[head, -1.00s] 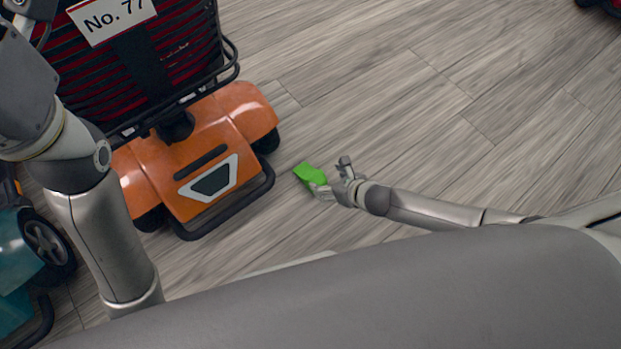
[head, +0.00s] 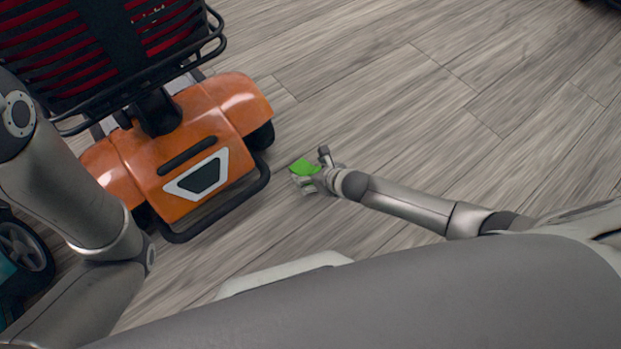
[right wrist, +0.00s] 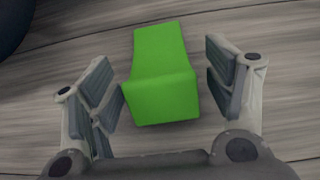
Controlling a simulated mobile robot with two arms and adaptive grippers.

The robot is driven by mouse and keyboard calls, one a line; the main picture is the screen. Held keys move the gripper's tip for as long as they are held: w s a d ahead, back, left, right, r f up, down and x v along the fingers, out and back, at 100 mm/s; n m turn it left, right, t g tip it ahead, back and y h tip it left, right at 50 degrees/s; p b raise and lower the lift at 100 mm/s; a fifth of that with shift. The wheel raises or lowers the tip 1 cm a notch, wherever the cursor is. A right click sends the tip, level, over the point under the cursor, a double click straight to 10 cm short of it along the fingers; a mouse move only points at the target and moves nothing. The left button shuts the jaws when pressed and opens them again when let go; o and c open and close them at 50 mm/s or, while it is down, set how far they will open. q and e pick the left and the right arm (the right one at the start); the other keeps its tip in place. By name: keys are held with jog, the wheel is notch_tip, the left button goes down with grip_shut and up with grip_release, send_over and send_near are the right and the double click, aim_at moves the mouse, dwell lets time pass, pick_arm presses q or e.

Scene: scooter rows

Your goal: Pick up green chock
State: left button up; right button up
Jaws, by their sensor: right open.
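The green chock (head: 304,167) lies on the wooden floor just right of the orange scooter's front bumper. My right gripper (head: 311,171) is at the chock, partly covering it in the head view. In the right wrist view the chock (right wrist: 161,75) sits between the two open fingers of my right gripper (right wrist: 168,88). The left finger is close to the chock's near left side; I cannot tell whether it touches. A gap shows on the right side. My left arm shows at the left of the head view, but its gripper is out of view.
The orange scooter (head: 175,160) with a black basket (head: 115,50) stands left of the chock. A teal scooter (head: 12,262) is partly in view at the lower left. A dark wheel (right wrist: 12,22) shows at the right wrist view's upper left. Floor to the right is clear.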

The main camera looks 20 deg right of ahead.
jog(key=shift+w+a+f, duration=0.15)
jog(key=shift+w+f, duration=0.2)
jog(key=shift+f, duration=0.05)
jog(key=c, duration=1.4)
jog(key=shift+r, duration=0.1)
